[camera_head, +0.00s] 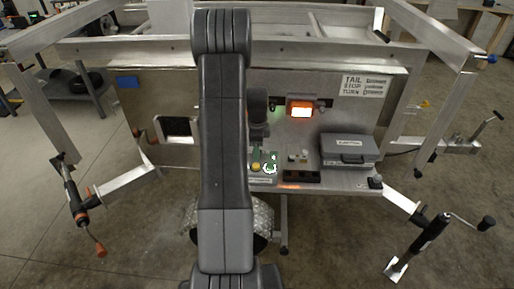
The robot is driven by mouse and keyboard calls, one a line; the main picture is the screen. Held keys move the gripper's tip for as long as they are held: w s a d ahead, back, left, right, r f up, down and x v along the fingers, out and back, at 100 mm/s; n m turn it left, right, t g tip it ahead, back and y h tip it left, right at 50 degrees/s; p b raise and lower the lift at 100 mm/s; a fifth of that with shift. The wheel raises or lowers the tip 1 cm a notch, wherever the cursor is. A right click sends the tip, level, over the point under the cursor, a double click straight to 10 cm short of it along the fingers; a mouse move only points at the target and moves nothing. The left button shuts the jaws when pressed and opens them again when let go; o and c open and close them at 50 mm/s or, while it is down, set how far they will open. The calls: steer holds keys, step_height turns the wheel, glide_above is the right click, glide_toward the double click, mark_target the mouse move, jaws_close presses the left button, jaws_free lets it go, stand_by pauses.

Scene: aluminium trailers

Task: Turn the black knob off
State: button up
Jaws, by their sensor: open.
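My arm rises up the middle of the head view and hides part of the trailer panel. The dark end of my arm with my gripper (259,132) shows just right of the upright link, in front of the panel and above a small control box. It is open, with nothing seen in it; its fingers are small and partly hidden. The control box (262,181) has a yellow button (255,167) and a green and white part (270,163). I cannot make out for sure which small dark part is the black knob; some of the box is hidden by my arm.
A lit orange lamp (300,112) sits on the metal panel (345,118). A grey case (348,148) and a low black box (301,176) stand on the ledge to the right. Trailer rails and jacks (430,233) stick out at both sides. The floor in front is clear.

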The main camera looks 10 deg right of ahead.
steer(key=c, duration=1)
steer(key=shift+o, duration=0.2)
steer(key=shift+n, duration=0.4)
steer(key=n+b, duration=0.1)
steer(key=n, duration=0.3)
steer(key=n+b, duration=0.1)
steer(key=n, duration=0.3)
steer(key=n+b, duration=0.1)
steer(key=n, duration=0.4)
steer(key=shift+n, duration=2)
